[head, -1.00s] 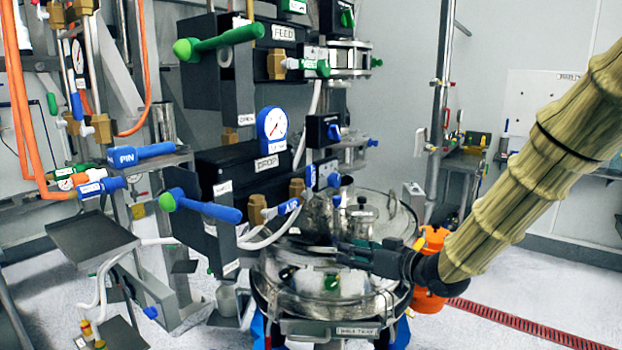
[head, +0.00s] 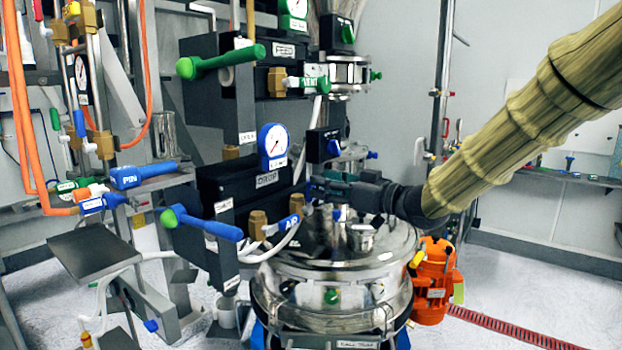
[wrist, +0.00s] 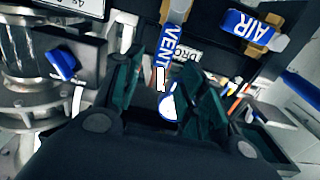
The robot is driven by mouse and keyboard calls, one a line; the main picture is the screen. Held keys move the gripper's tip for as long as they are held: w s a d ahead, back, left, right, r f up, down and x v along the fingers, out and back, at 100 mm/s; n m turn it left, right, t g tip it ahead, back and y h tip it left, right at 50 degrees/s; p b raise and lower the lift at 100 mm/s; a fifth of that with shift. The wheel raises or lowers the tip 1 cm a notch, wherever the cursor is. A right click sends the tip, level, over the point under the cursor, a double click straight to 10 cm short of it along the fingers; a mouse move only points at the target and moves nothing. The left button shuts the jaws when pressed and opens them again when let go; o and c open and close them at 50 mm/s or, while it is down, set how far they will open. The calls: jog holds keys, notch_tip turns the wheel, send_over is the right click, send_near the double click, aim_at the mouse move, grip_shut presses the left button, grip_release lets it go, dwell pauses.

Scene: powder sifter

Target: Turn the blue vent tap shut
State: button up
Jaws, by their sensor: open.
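The blue vent tap (wrist: 171,45) shows in the wrist view as a blue lever lettered VENT, running down between my fingers. Its brass body is at the top. In the head view it is mostly hidden behind my gripper (head: 320,189), beside the black DROP block (head: 267,180). My gripper is open in the wrist view (wrist: 162,82), with one dark green finger on each side of the lever. I cannot tell whether either finger touches it.
A blue AIR tap (head: 291,221) sits close by; it also shows in the wrist view (wrist: 250,29). A blue-rimmed gauge (head: 273,140) stands above the DROP block. The steel sifter lid (head: 335,255) is below. A green vent tap (head: 306,82) is higher up.

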jog(key=shift+p+x, duration=0.4)
jog(key=shift+x, duration=1.95)
jog(key=shift+c, duration=0.2)
grip_shut()
